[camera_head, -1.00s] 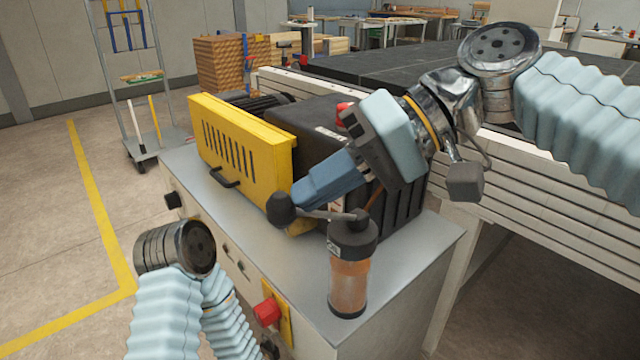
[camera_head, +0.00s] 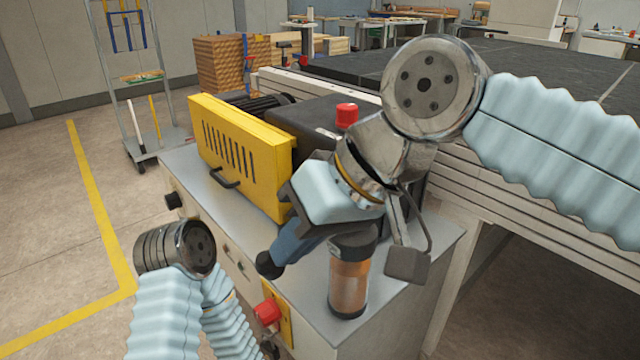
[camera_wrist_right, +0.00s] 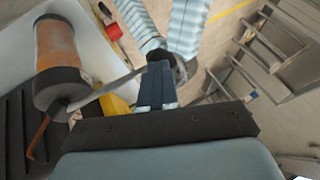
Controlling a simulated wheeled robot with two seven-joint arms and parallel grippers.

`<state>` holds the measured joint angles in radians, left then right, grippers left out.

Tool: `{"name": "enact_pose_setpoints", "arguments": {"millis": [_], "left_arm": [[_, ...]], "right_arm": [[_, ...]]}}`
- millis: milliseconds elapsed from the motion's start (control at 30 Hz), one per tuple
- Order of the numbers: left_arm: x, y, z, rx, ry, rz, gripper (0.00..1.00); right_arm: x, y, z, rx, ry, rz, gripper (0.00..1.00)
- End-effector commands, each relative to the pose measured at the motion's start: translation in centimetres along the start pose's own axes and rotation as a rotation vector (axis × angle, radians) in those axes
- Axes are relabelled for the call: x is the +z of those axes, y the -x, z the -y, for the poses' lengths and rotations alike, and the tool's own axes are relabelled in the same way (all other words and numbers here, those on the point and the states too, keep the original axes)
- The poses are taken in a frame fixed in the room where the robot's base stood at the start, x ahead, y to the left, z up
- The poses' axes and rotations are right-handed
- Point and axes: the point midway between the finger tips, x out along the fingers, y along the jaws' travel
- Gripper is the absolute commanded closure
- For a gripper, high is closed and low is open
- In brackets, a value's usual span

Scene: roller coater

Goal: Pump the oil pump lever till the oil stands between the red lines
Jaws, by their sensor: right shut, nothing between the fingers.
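The oil pump (camera_head: 349,285) stands on the front right corner of the grey cabinet top. Its clear cylinder holds amber oil; I cannot make out the red lines or the exact oil level. The lever's black knob (camera_head: 268,265) is low, in front of the cabinet edge. The lever rod (camera_wrist_right: 115,84) runs from the pump cap (camera_wrist_right: 61,90) to the knob in the right wrist view. My right gripper (camera_head: 284,249) is shut and empty, its blue fingertips (camera_wrist_right: 157,68) against or just above the knob; contact is unclear. My left gripper is out of view.
A yellow vented guard (camera_head: 240,150) stands behind the lever on the cabinet. A red button (camera_head: 267,312) is on the cabinet front below. My right wrist hides part of the dark machine housing (camera_head: 318,125).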

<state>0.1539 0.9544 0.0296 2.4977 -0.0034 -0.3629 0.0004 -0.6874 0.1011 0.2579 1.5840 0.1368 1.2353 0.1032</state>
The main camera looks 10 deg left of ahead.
Motion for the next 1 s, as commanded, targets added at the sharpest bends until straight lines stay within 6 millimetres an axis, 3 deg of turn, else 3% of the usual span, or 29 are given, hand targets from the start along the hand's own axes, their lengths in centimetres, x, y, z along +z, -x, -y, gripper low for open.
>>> {"name": "enact_pose_setpoints", "arguments": {"millis": [400,1000], "left_arm": [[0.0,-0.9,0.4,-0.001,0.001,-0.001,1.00],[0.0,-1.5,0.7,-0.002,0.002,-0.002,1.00]], "right_arm": [[2.0,-3.9,-0.9,0.274,0.146,0.002,1.00],[2.8,-5.3,-1.8,0.267,0.138,0.010,1.00]]}}
